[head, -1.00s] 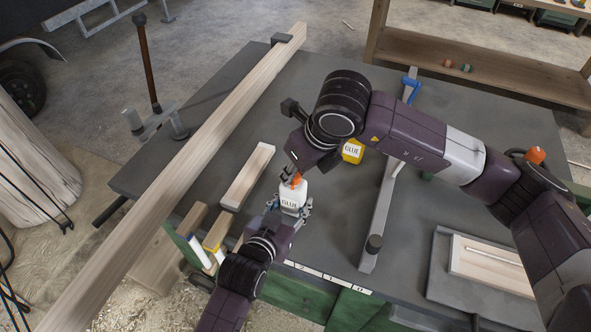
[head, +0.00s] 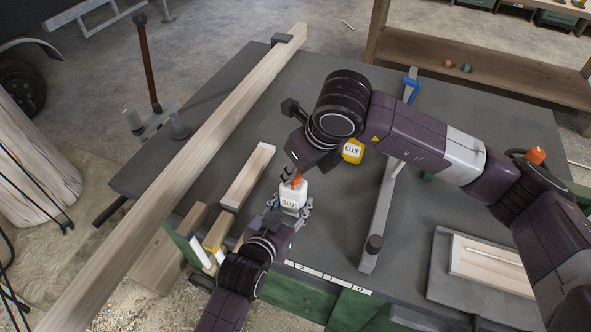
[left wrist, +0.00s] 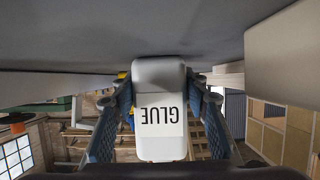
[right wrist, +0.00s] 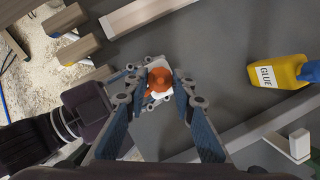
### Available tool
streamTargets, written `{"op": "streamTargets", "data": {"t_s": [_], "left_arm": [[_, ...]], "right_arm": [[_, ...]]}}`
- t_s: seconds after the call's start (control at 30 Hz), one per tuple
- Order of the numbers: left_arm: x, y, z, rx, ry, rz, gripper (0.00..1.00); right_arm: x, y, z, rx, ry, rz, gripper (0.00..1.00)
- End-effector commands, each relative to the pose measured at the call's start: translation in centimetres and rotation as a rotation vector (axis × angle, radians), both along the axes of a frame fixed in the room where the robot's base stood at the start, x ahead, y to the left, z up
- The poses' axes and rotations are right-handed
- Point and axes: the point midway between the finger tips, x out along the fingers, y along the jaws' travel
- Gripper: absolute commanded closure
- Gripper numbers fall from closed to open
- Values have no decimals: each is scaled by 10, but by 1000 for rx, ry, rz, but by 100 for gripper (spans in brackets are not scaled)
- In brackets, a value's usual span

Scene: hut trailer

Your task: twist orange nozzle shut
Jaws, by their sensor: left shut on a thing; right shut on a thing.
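A white glue bottle (head: 292,198) with an orange nozzle (head: 296,181) stands near the front edge of the grey workbench. My left gripper (head: 289,208) is shut on the bottle's body from the front; in the left wrist view the bottle (left wrist: 161,115) sits between both fingers, its label upside down. My right gripper (head: 291,178) reaches down from above and is shut on the orange nozzle. In the right wrist view the nozzle (right wrist: 160,80) lies between the fingertips, with part of the white bottle under it.
A long grey clamp bar (head: 384,205) lies right. Wood blocks (head: 248,176) and a long plank (head: 190,150) lie left. A tray (head: 440,262) holds boards at right.

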Motion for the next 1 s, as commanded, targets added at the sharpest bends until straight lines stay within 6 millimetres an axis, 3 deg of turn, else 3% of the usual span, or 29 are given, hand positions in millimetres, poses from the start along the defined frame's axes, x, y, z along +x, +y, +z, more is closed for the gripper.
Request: {"op": "streamTargets", "data": {"t_s": [0.27, 0.3, 0.43, 0.77, 1.0], "left_arm": [[1, 1, 0, -1, 1, 3, 99], [1, 1, 0, 0, 1, 4, 99], [0, 1, 0, 0, 1, 2, 99], [0, 1, 0, 0, 0, 1, 99], [0, 0, 0, 1, 1, 1, 99]], "right_arm": [[0, -1, -1, -4, 2, -2, 100], [0, -1, -1, -4, 2, -2, 72], [0, -1, -1, -3, 2, 0, 59], [-1, -1, 3, -1, -1, 0, 59], [-11, -10, 40, 0, -5, 0, 59]]}}
